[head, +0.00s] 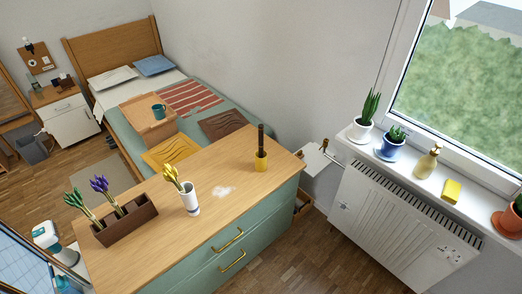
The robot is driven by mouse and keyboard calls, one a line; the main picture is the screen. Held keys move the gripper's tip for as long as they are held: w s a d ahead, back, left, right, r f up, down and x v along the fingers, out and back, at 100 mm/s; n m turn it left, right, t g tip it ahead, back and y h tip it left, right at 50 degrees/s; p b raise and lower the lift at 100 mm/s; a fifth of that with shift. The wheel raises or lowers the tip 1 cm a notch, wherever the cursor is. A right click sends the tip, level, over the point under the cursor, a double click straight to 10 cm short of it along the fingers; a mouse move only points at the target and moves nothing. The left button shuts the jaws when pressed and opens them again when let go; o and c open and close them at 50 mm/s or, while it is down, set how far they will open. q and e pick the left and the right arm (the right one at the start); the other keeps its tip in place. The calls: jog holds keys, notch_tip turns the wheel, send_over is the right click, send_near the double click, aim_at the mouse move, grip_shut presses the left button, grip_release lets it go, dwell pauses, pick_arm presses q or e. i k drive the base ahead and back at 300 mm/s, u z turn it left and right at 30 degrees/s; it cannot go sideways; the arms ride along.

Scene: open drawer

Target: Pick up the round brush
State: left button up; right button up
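A slim upright item with a dark brown upper part and a yellow lower part (261,160) stands near the far right end of the wooden dresser top (140,250). It looks like the round brush, but I cannot tell whether the yellow part is its bristles or a cup around it. Nothing touches it from the sides. Neither of my grippers shows in the head view.
A white vase (191,205) with yellow flowers and a brown box (125,220) of flowers stand on the dresser. A whitish patch (223,191) lies between vase and brush. A radiator (395,225) and a sill with plants are at right. The dresser's front drawers look shut.

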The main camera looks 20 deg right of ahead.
aim_at(260, 126)
jog(key=k, duration=0.55)
jog(key=z, duration=0.6)
jog(key=i, duration=1.25)
jog(key=u, duration=0.35)
